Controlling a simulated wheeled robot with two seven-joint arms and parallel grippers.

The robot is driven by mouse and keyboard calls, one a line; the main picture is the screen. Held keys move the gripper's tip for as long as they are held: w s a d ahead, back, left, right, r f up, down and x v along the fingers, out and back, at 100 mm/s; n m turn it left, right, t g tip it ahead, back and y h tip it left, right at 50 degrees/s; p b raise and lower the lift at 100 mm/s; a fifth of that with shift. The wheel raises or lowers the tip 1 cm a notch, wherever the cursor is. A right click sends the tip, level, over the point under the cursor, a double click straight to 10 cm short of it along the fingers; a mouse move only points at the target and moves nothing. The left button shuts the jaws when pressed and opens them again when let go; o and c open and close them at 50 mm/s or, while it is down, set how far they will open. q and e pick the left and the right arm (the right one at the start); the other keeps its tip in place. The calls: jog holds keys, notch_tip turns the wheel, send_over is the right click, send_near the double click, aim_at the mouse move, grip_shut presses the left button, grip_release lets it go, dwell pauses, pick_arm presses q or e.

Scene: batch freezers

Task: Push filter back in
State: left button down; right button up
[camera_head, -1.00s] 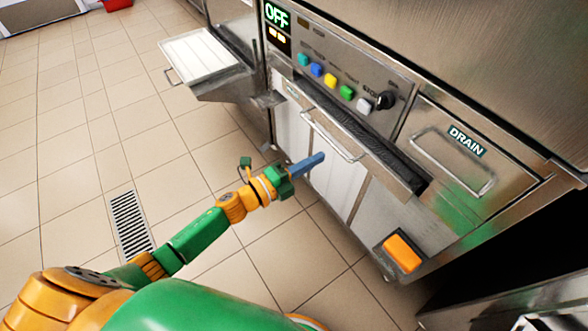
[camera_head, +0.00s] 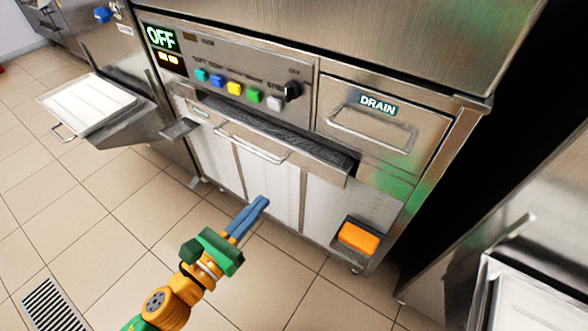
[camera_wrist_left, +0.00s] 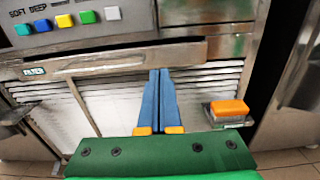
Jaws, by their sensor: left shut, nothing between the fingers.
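The filter drawer (camera_head: 338,177) is a long metal tray with a dark mesh inside and a bar handle on its front. It stands partly pulled out below the button panel of the freezer. In the left wrist view the filter drawer (camera_wrist_left: 128,64) crosses the picture, with a FILTER label at its left. My left gripper (camera_head: 258,203), with blue fingers, is shut and empty. It is in front of and below the drawer handle in the head view. In the left wrist view the shut fingers (camera_wrist_left: 159,72) point toward the drawer front; I cannot tell whether they touch it. My right gripper is not in view.
The closed DRAIN drawer (camera_head: 385,125) is to the right of the filter. An orange block (camera_head: 358,239) sits on a small ledge low on the freezer. A white-topped tray (camera_head: 92,105) juts out at the left. Another machine stands at the right. Tiled floor is open in front.

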aim_at(303, 154)
pick_arm(q)
jog(key=x, duration=1.2)
jog(key=shift+w+d, duration=0.25)
jog(key=shift+w, duration=0.05)
jog(key=shift+w+d, duration=0.3)
jog(key=shift+r, duration=0.1)
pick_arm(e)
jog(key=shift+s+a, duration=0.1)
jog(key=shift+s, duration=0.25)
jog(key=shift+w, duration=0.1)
pick_arm(q)
jog(key=shift+b+x, duration=0.55)
jog(key=shift+x, duration=0.6)
jog(key=shift+w, duration=0.1)
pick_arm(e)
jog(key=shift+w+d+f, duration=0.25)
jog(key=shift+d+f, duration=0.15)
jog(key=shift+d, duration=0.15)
